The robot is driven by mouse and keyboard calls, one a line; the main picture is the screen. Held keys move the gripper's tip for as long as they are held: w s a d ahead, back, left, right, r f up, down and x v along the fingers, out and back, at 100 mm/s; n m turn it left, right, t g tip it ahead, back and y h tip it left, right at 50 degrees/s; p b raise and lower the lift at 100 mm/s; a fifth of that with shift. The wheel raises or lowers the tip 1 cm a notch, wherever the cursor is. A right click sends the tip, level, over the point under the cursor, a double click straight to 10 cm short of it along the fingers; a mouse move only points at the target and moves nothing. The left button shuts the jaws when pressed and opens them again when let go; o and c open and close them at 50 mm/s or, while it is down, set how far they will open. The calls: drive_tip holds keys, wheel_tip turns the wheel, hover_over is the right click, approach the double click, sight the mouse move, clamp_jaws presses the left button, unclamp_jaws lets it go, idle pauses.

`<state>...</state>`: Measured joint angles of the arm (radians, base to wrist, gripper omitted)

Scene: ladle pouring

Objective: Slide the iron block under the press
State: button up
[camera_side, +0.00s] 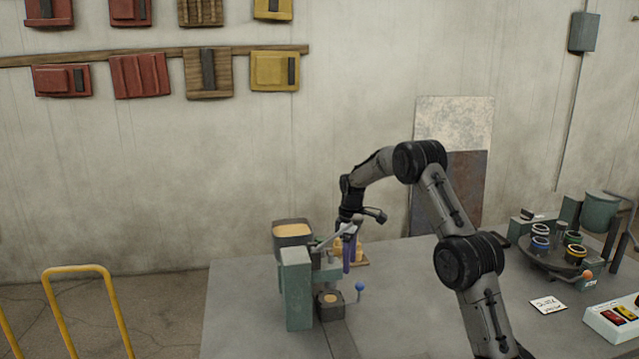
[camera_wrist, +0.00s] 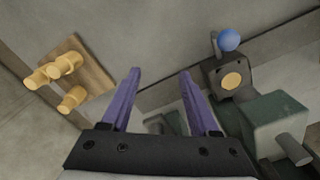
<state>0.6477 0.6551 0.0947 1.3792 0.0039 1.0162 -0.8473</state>
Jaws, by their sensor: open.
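The green press (camera_side: 297,290) stands on the grey table, with a grey lever on top; part of it shows at the right of the wrist view (camera_wrist: 285,120). A dark block with a round tan top (camera_side: 331,307), probably the iron block, sits on the table beside the press column, and in the wrist view (camera_wrist: 213,77) its tan disc faces me. I cannot tell whether it is under the press head. My gripper (camera_side: 347,255) hangs behind the press with purple fingers pointing down. In the wrist view (camera_wrist: 160,74) the fingers are apart, with nothing between them.
A blue ball knob (camera_side: 360,287) stands beside the block. A wooden board with several yellowish pegs (camera_wrist: 85,62) lies near my gripper. A dark bin with tan contents (camera_side: 293,243) is behind the press. A round rack of small pots (camera_side: 556,262) is at right. The table's middle is clear.

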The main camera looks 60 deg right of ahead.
wheel_tip(320, 180, down, 5)
drive_tip(key=shift+w+d+r, duration=0.1)
drive_tip(key=shift+r, duration=0.05)
drive_tip(key=w+d, duration=0.2)
drive_tip(key=shift+w+d+r, duration=0.1)
drive_tip(key=shift+w+d, duration=0.3)
wheel_tip(320, 180, up, 14)
drive_tip(key=s+a+r+n+t+h, duration=0.1)
drive_tip(key=s+a+r+n+t, duration=0.1)
drive_tip(key=a+r, duration=1.5)
drive_tip(key=shift+s+a+r+n+t, duration=0.3)
drive_tip(key=shift+s+a+n+t, duration=0.1)
drive_tip(key=shift+a, duration=0.35)
